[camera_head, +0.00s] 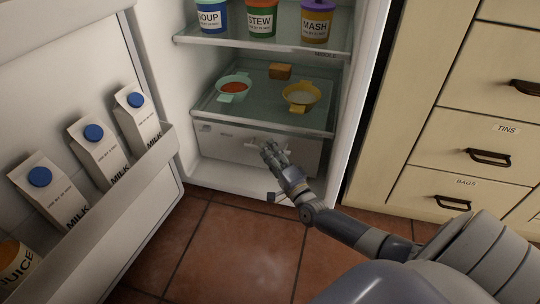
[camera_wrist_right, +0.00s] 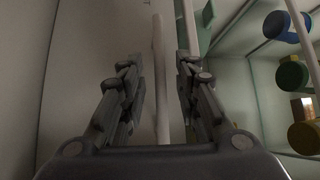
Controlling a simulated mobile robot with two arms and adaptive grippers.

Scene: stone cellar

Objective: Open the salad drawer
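The salad drawer (camera_head: 222,147) is the wide pale box at the bottom of the open fridge, under the lowest glass shelf. It looks shut. My right gripper (camera_head: 270,152) is at the middle of its front and hides part of the drawer's handle (camera_head: 252,142). In the right wrist view the gripper (camera_wrist_right: 158,82) has its two fingers spread apart. A pale bar (camera_wrist_right: 158,60), which looks like the handle, runs between them, with gaps visible on both sides. My left gripper is not in view.
The fridge door (camera_head: 60,80) stands open at the left, with milk cartons (camera_head: 88,145) and juice in its rack. Bowls (camera_head: 300,96) stand on the shelf above the drawer. Cabinet drawers (camera_head: 460,150) are at the right. The tiled floor (camera_head: 230,250) in front is clear.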

